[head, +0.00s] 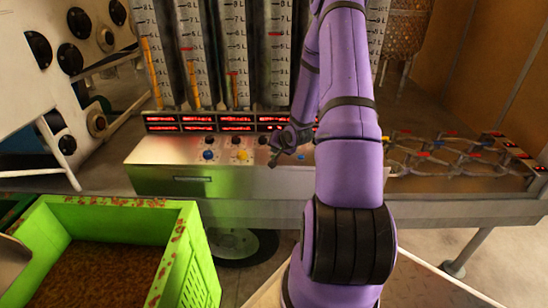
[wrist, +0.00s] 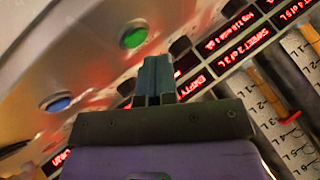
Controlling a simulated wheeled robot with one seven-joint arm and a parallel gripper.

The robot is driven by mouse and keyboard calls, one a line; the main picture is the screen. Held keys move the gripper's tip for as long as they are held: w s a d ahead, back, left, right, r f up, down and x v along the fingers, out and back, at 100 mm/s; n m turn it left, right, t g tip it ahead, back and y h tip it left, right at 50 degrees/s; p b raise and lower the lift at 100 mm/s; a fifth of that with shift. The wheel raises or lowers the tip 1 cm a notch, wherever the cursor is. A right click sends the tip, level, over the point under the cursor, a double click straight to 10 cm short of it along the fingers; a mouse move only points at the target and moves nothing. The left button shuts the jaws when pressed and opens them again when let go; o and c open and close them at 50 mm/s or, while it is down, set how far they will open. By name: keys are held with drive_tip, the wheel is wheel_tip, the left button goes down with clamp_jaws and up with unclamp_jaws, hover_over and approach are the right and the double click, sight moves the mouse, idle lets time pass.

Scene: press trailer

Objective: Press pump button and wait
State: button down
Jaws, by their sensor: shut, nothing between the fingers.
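A pale metal control panel (head: 150,150) stands in the middle of the head view, with a row of coloured buttons on its sloped top. A blue button (head: 208,155) and a yellow button (head: 242,155) show left of my gripper (head: 275,159). In the wrist view, a green button (wrist: 133,37) and a blue button (wrist: 57,103) lie on the panel to the left of my gripper (wrist: 157,62). My gripper is shut and empty, over the panel. I cannot tell whether its tips touch the panel. Which button is the pump's cannot be told.
Red-lettered displays (head: 236,122) line the panel's back, below tall litre gauges (head: 232,45). A green crate (head: 190,235) of brown matter stands front left. A white machine (head: 60,100) is at left. Wire-like fittings (head: 440,155) lie on the table at right.

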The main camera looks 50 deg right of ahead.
drive_tip(key=shift+f, duration=0.15)
drive_tip(key=shift+f, duration=0.25)
drive_tip(key=shift+f, duration=0.4)
idle(0.9)
drive_tip(key=shift+r, duration=0.85)
drive_tip(key=shift+r, duration=2.5)
drive_tip(key=shift+r, duration=0.1)
